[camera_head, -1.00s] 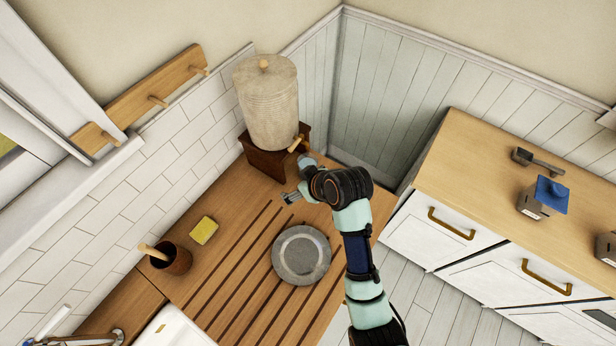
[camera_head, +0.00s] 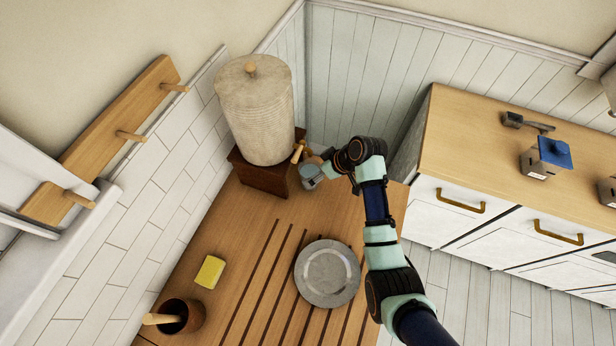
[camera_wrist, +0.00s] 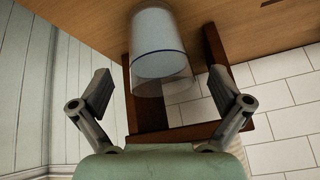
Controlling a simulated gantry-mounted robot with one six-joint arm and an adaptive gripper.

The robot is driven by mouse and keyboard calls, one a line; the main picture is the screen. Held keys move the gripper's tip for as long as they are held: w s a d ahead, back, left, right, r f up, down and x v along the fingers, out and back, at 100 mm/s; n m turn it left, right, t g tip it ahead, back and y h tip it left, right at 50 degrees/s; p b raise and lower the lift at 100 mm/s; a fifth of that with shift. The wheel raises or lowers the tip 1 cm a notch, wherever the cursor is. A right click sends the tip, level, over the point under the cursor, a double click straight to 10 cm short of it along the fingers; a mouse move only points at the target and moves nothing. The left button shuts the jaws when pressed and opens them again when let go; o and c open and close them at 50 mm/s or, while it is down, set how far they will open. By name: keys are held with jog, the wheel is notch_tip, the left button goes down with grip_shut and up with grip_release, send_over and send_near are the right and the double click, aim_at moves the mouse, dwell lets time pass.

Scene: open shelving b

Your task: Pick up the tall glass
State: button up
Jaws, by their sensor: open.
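The tall glass (camera_wrist: 158,45) is clear and bluish with a visible rim. In the wrist view it is at the upper middle, between and a little beyond my two fingers. My gripper (camera_wrist: 160,78) is open, with one finger on each side of the glass and gaps to both. In the head view the glass (camera_head: 311,174) stands on the wooden counter, just right of the dispenser's base. My gripper (camera_head: 326,166) is there beside it, partly hidden by my wrist.
A ribbed beige dispenser (camera_head: 257,115) on a brown wooden base (camera_head: 262,176) stands close to the glass. A grey plate (camera_head: 327,273), yellow sponge (camera_head: 209,272) and brown mortar (camera_head: 190,318) are nearer on the counter. The grooved counter between them is clear.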

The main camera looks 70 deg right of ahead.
aim_at(310, 175)
jog(key=x, duration=0.5)
jog(key=shift+w+d+f+b, duration=0.1)
jog(key=shift+b, duration=0.25)
jog(key=c, duration=1.7)
